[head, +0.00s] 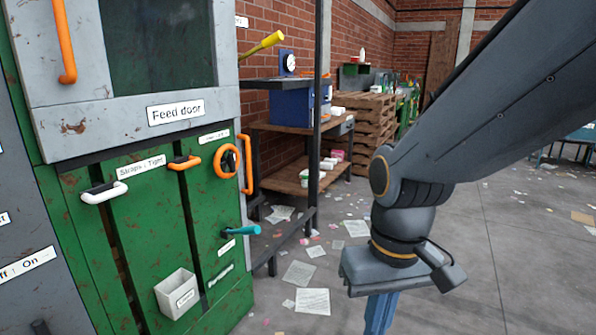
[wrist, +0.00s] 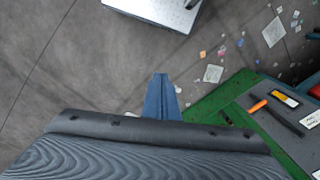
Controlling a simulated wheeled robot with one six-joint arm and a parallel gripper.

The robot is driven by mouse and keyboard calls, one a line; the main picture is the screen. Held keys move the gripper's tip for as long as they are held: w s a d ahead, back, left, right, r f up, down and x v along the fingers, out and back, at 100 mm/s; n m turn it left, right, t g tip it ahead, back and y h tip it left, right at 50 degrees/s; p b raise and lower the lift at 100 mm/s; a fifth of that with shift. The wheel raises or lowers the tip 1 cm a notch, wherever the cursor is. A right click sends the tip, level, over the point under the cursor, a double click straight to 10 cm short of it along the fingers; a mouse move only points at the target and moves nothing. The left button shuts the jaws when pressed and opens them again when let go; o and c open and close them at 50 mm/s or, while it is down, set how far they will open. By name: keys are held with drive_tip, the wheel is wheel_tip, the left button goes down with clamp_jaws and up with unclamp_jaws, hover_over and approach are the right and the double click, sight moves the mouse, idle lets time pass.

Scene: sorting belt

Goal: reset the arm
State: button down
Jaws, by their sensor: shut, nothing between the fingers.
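My arm comes in from the upper right of the head view and bends down at its wrist. My gripper (head: 379,318) points down at the bottom of that view, its blue fingers partly cut off by the frame edge. In the wrist view my gripper (wrist: 161,98) shows as blue fingers together, with nothing between them. Below it is the grey floor (wrist: 75,75). The gripper touches nothing that I can see.
A green machine stands at left with a feed door (head: 160,60), an orange handwheel (head: 227,161), a teal handle (head: 241,230) and a white bin (head: 177,293). A workbench (head: 278,187) and stacked pallets (head: 362,125) stand behind. Papers (head: 313,301) litter the floor. The right floor is mostly free.

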drive_tip(key=d+r+m+p, duration=0.2)
drive_tip(key=d+r+p, duration=0.5)
drive_tip(key=p, duration=0.6)
drive_tip(key=shift+d+h, duration=0.25)
drive_tip(key=shift+h, duration=0.05)
drive_tip(key=shift+s, duration=0.1)
